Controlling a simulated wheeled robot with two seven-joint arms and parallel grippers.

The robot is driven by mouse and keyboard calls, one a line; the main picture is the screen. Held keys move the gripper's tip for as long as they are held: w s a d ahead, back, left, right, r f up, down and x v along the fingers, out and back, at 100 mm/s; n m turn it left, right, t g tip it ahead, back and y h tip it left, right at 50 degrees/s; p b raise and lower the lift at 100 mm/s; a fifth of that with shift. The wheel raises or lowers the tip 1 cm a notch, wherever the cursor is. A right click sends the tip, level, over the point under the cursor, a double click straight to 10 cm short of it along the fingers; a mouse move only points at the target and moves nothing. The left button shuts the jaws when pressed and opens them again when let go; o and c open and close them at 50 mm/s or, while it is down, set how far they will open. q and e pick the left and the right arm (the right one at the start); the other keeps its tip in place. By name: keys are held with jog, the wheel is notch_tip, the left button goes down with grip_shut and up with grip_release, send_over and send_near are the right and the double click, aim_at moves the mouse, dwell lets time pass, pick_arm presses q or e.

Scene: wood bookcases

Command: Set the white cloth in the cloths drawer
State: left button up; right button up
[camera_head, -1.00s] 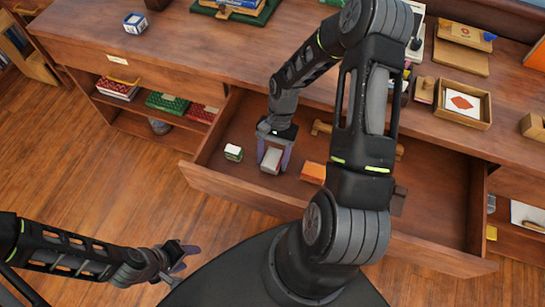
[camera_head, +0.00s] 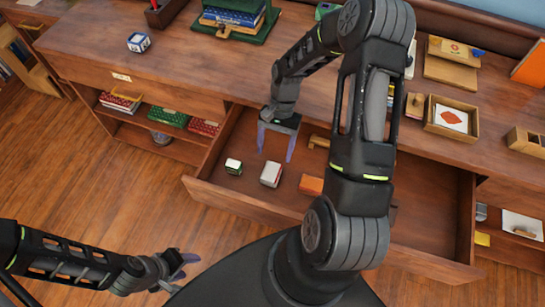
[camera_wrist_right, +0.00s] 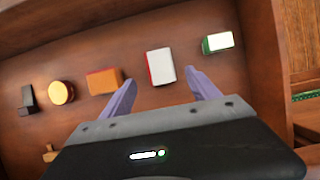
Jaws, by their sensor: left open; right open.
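The open drawer (camera_head: 232,199) sticks out from the wooden cabinet. In it lies a white-topped block-like piece with a red side (camera_head: 271,174); I cannot tell whether it is the folded white cloth. No other clear cloth shows. My right gripper (camera_head: 276,157) is open and empty above and behind this piece. In the right wrist view the white-topped piece (camera_wrist_right: 161,66) lies just beyond the fingertips, apart from them. My left gripper (camera_head: 182,264) is open and empty over the floor at lower left, far from the drawer.
A green piece with a white top (camera_head: 233,166) and an orange block (camera_head: 311,185) flank the white-topped piece. A yellow round piece (camera_wrist_right: 61,92) and a dark piece (camera_wrist_right: 27,100) lie further along. The cabinet top holds a dice-like cube (camera_head: 139,42) and a wooden tray (camera_head: 451,117).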

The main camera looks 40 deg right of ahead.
jog(key=shift+p+v, duration=0.4)
jog(key=shift+v, duration=1.1)
